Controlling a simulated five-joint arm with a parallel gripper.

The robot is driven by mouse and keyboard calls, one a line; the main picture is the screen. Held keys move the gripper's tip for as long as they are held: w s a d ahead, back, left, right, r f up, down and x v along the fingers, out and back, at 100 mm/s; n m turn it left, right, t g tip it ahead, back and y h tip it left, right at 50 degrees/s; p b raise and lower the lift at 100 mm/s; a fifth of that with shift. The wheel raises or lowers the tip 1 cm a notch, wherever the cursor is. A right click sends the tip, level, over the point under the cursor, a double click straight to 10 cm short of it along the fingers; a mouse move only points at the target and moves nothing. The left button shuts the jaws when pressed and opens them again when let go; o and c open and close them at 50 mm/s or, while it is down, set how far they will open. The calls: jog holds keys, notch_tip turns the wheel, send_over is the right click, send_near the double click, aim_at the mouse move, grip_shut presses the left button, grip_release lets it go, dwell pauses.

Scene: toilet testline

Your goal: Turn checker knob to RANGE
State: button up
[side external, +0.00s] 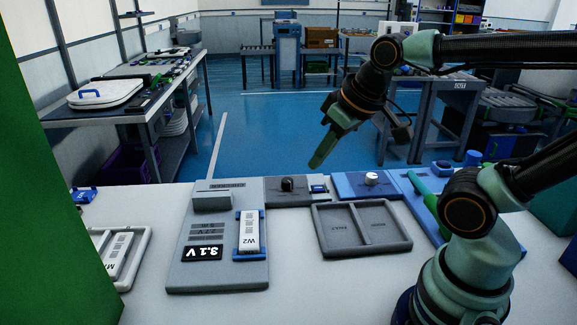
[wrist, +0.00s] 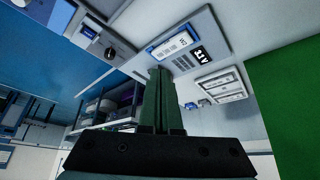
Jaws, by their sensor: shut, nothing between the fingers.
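The grey checker (side external: 217,265) lies on the white bench in the side view, its display reading 3.1 V. A white W2 module (side external: 249,231) sits in its blue holder. Beside it is a dark grey box with a round black knob (side external: 287,184); the knob's marks are too small to read. The black knob also shows in the wrist view (wrist: 110,52). My gripper (side external: 316,164) is shut and empty, pointing down and left, in the air a little right of and above the black knob. In the wrist view its closed fingers (wrist: 160,74) touch nothing.
A blue box with a white knob (side external: 371,178) stands right of the dark box. An empty grey two-part tray (side external: 361,250) lies in front. A white tray with a module (side external: 118,257) is at left. A green panel (side external: 45,210) blocks the left edge.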

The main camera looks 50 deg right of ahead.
jog(key=o, duration=1)
jog(key=shift+w+d+r, duration=0.1)
jog(key=shift+w+r, duration=0.05)
jog(key=shift+w, duration=0.15)
jog(key=shift+o, duration=0.7)
jog(key=w+d+r+m+g, duration=0.1)
jog(key=w+d+r+m, duration=0.1)
jog(key=w, duration=0.4)
jog(key=shift+w+d+m+g, duration=0.2)
jog(key=shift+d+m+g, duration=0.1)
jog(key=shift+d+m, duration=0.25)
jog(key=m+g, duration=0.4)
jog(key=m, duration=0.4)
send_over(287, 180)
notch_tip(287, 180, down, 13)
notch_tip(287, 180, down, 12)
jog(key=shift+d+r, duration=0.1)
jog(key=shift+r, duration=0.15)
grip_shut()
